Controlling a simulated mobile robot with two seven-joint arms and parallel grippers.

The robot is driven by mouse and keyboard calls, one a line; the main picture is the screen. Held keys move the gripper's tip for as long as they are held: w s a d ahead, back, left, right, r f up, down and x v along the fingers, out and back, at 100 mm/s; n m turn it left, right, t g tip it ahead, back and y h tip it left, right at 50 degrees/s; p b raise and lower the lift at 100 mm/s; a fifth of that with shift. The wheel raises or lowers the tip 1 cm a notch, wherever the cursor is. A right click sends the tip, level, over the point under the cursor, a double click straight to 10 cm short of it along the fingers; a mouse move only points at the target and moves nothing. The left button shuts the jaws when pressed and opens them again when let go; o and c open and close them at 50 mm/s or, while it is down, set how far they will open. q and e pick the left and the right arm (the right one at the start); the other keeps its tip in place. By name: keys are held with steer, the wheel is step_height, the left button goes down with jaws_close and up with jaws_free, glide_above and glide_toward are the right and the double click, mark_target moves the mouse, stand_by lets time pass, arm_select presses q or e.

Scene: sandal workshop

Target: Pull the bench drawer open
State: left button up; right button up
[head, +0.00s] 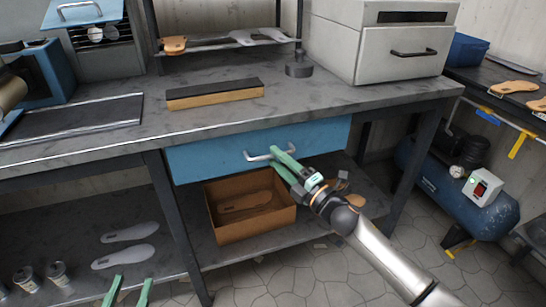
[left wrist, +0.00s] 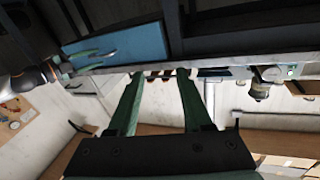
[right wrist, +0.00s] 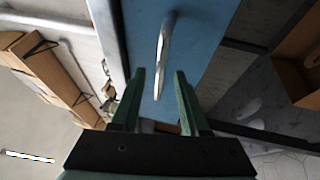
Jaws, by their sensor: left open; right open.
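The blue bench drawer (head: 215,157) sits under the worktop in the head view, its front looking about flush with the bench. It bears a silver bar handle (head: 258,157). My right gripper (head: 284,160) is open at the right part of the handle. In the right wrist view the handle (right wrist: 165,50) reaches between the two open fingertips (right wrist: 160,78); I cannot tell whether they touch it. My left gripper (head: 130,285) is open and empty, low at the bottom left, well away from the drawer. The left wrist view shows the drawer front (left wrist: 135,45) too.
An open cardboard box (head: 252,226) stands on the lower shelf (head: 185,262) below the drawer. Grey soles (head: 125,255) lie on that shelf to the left. A bench leg (head: 180,225) stands left of the box. A blue compressor (head: 490,215) is on the floor at right.

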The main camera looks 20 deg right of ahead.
steer(key=shift+x, duration=0.85)
steer(key=shift+w+a, duration=0.1)
steer(key=shift+w, duration=0.15)
arm_select(q)
step_height(320, 180, up, 2)
steer(key=shift+s+r+t+h, duration=0.1)
steer(key=shift+t+h, duration=0.2)
arm_select(e)
steer(key=shift+c, duration=0.2)
arm_select(q)
steer(key=shift+f, duration=0.2)
arm_select(e)
jaws_close()
